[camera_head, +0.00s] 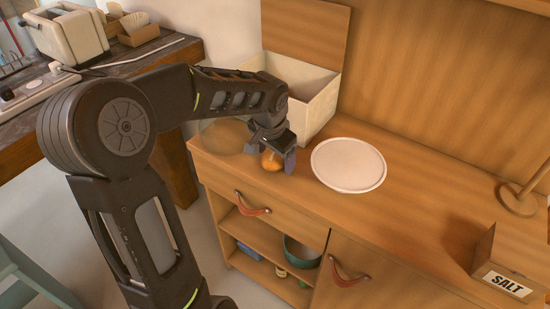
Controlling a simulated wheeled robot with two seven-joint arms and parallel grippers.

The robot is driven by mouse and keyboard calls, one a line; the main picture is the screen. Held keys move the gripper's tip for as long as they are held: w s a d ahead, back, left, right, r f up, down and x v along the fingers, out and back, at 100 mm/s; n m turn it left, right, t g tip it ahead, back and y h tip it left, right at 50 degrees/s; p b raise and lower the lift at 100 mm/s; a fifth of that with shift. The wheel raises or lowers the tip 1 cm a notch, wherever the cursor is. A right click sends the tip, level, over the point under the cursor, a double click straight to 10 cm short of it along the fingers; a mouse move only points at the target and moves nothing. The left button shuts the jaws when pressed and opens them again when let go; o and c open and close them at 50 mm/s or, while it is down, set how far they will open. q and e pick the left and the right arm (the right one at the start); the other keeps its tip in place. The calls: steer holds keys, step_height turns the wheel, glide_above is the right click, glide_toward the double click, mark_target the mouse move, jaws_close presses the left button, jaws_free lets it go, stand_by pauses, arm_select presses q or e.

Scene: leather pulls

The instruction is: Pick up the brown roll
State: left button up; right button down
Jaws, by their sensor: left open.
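The small brown roll (271,162) sits on the wooden counter near its front left edge. My left gripper (272,160) reaches down over it from the left and is open. One dark finger shows on each side of the roll, and the roll's upper part is partly hidden by the gripper. Whether either finger touches it, I cannot tell. My right gripper is not in view.
A round white plate (348,164) lies right of the roll. A bowl-like shape (226,136) is partly behind my arm. A salt box (505,270) stands front right. The counter's middle right is clear.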

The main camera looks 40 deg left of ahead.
mark_target(275, 155)
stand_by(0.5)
arm_select(q)
steer(key=c, duration=1.5)
steer(key=shift+o, duration=0.2)
steer(key=shift+r, duration=0.15)
step_height(275, 155, up, 10)
steer(key=shift+f, duration=0.1)
